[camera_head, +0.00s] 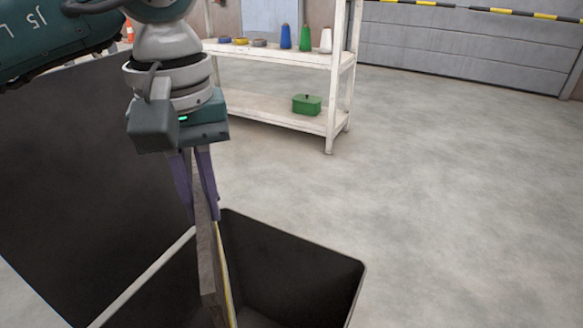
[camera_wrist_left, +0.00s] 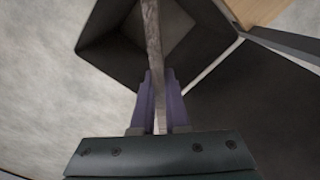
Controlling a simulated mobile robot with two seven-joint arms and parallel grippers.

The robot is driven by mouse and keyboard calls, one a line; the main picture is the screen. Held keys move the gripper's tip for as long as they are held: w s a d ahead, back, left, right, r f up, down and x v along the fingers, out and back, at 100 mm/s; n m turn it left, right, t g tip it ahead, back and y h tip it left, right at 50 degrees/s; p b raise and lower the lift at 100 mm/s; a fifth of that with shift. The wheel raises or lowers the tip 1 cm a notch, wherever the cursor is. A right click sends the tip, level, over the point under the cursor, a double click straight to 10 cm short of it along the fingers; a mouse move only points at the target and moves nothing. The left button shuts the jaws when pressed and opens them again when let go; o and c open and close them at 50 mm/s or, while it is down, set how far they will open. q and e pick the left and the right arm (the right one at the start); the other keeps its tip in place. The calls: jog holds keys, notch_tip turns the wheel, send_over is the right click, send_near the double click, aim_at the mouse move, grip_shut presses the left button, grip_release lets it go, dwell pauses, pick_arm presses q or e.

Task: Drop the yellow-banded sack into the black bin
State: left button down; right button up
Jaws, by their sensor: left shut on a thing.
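The sack (camera_head: 208,270) shows nearly edge-on as a thin, grey-brown slab with a narrow yellow strip on its right side. My left gripper (camera_head: 204,218) is shut on its upper edge, and the sack hangs down from the purple fingers. The black bin (camera_head: 300,265) is open below, and the sack hangs over its opening, with its lower end cut off by the frame. In the left wrist view, the sack (camera_wrist_left: 153,45) runs out from between the fingers (camera_wrist_left: 158,78) across the bin (camera_wrist_left: 108,62). My right gripper is in neither view.
A large dark panel (camera_head: 80,190) stands left of the bin, with a pale edge between them. A white shelf (camera_head: 270,112) with bottles and a green box (camera_head: 307,104) stands behind. The grey floor to the right is clear.

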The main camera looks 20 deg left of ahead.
pick_arm(q)
jog(key=shift+f, duration=0.2)
jog(key=c, duration=0.8)
grip_release()
jog(key=shift+c, duration=0.2)
notch_tip(320, 180, up, 10)
jog(key=p, duration=0.3)
